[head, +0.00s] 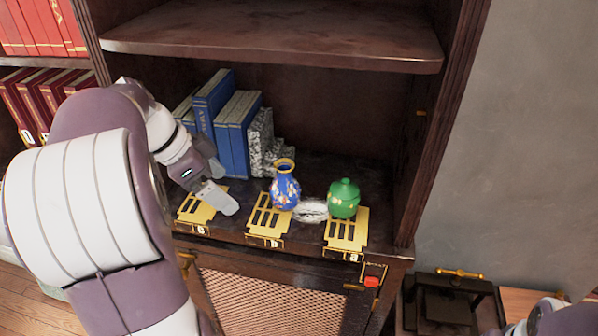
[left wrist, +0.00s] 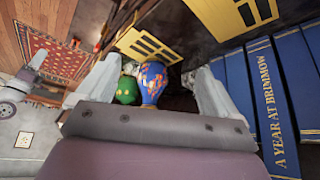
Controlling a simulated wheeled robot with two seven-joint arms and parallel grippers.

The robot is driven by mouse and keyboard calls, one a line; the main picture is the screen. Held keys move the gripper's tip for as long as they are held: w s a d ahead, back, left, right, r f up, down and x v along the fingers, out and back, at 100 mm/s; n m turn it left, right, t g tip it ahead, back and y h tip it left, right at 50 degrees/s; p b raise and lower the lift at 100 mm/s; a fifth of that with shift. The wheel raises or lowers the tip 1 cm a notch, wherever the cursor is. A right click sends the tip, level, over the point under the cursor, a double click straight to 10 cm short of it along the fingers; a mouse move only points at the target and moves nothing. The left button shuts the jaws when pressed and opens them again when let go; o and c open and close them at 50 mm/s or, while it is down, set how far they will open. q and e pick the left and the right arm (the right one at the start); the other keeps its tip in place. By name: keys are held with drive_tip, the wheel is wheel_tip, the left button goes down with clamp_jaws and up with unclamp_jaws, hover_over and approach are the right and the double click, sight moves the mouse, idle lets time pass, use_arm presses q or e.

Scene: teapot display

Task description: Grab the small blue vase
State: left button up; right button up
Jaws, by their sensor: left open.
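The small blue vase (head: 284,186), with a gold rim and a flower pattern, stands upright on the shelf, at the back of the middle gold stand (head: 266,226). My left gripper (head: 222,188) is open and empty to the left of the vase, above the left gold stand (head: 196,208). In the left wrist view the vase (left wrist: 153,82) shows between the two fingers of my left gripper (left wrist: 160,88), beyond them, with the green pot behind it. A gap shows between gripper and vase in the head view. My right gripper cannot be made out.
A green lidded pot (head: 344,199) stands at the right gold stand (head: 345,232). A white patterned object (head: 312,210) lies between vase and pot. Blue books (head: 236,130) and a grey speckled bookend (head: 262,142) stand behind my gripper. An upper shelf board (head: 275,40) hangs above.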

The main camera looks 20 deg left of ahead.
sight(276, 182)
use_arm(q)
drive_tip(key=w+d+p, duration=0.1)
drive_tip(key=w+d, duration=0.5)
drive_tip(key=w, duration=0.1)
drive_tip(key=shift+p, duration=0.35)
drive_tip(key=x, duration=0.4)
drive_tip(key=shift+s+d, duration=0.2)
drive_tip(key=shift+s, duration=0.1)
drive_tip(key=shift+w+d+f, duration=0.15)
drive_tip(key=shift+w+f, duration=0.05)
drive_tip(key=shift+f, duration=0.15)
drive_tip(key=shift+w+f, duration=0.1)
drive_tip(key=shift+w, duration=0.15)
drive_tip(key=shift+s, duration=0.15)
drive_tip(key=c, duration=1.2)
